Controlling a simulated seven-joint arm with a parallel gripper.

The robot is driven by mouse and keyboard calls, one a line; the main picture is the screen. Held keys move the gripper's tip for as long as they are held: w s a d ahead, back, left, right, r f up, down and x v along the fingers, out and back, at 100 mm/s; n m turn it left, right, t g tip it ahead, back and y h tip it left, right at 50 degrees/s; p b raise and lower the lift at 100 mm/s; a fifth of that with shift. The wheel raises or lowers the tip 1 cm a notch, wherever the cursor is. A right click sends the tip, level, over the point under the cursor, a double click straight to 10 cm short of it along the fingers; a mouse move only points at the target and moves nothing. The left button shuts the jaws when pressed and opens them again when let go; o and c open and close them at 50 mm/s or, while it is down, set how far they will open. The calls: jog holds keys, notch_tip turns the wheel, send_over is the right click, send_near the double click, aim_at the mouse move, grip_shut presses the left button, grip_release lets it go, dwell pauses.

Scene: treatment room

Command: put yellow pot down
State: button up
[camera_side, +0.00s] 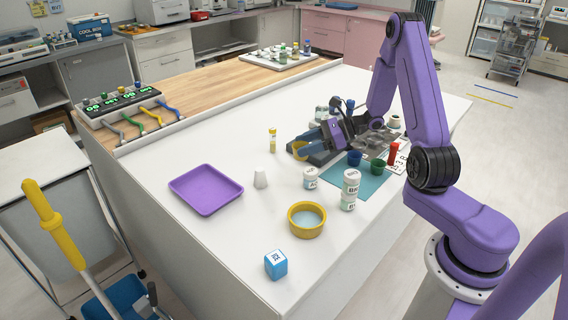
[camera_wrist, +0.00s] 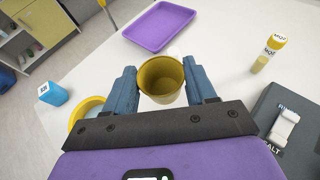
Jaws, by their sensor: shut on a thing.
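The yellow pot (camera_wrist: 160,82) is between the two blue fingers of my gripper (camera_wrist: 162,84) in the wrist view, its open mouth towards the camera. My gripper is shut on it. In the side view the yellow pot (camera_side: 300,150) is partly hidden by my gripper (camera_side: 299,147). It appears to be above the white table (camera_side: 225,140), but its exact height is hard to tell. A blue pot (camera_side: 354,158) and a green pot (camera_side: 378,168) stand at a teal mat (camera_side: 362,187) to the right.
A grey device (camera_wrist: 292,145) shows at the wrist view's right.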

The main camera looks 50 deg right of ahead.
jog(key=w+f, duration=0.2)
jog(key=w, duration=0.1)
jog(key=w+d+f, duration=0.1)
jog(key=w+f, duration=0.1)
jog(key=w+d+f, duration=0.1)
jog(key=w+f, duration=0.1)
jog(key=w, duration=0.1)
jog(key=shift+w+f, duration=0.35)
jog(key=shift+f, duration=0.05)
jog(key=shift+w+d+f, duration=0.1)
jog(key=shift+w+f, duration=0.7)
jog(key=shift+f, duration=1.55)
jog(key=shift+f, duration=0.15)
jog(key=o, duration=1)
